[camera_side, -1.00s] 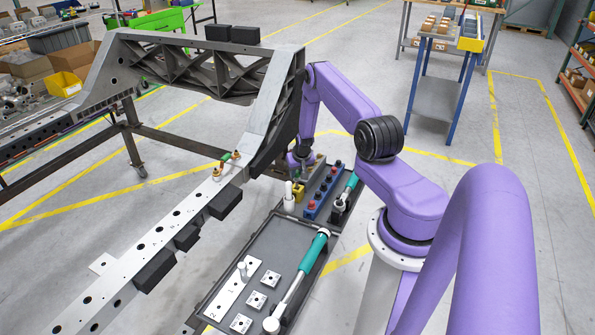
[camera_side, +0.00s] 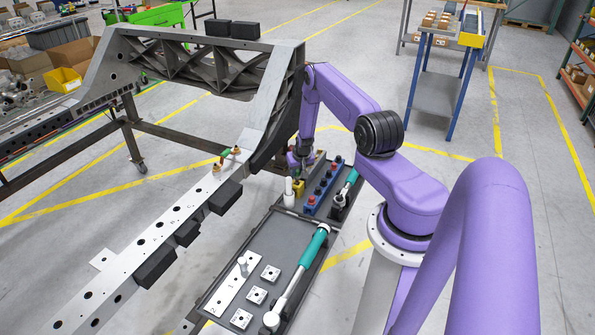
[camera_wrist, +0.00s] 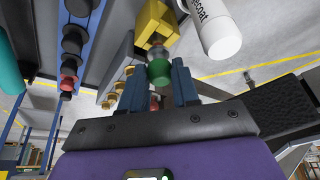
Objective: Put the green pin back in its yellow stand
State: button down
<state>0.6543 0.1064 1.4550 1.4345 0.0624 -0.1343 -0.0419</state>
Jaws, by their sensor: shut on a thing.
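The green pin (camera_wrist: 159,72) shows in the wrist view as a round green end between my fingertips, with a grey part beyond it. My gripper (camera_wrist: 159,84) is shut on it. The yellow stand (camera_wrist: 154,22) is right past the pin, in line with it; the grey part overlaps the stand's near end. I cannot tell how deep the pin sits in it. In the side view the yellow stand (camera_side: 299,188) is small on the dark tray, with my gripper (camera_side: 300,168) right above it. The pin cannot be made out there.
A white bottle (camera_side: 289,192) stands close beside the yellow stand. A blue rack (camera_side: 320,190) with red and dark knobs is on the other side. The tray (camera_side: 270,240) also bears teal-handled tools. The metal chassis beam (camera_side: 190,205) runs along the left.

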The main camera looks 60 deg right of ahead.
jog(key=shift+f, duration=1.05)
jog(key=c, duration=0.8)
grip_release()
jog(key=shift+c, duration=0.4)
jog(key=shift+r, duration=3.55)
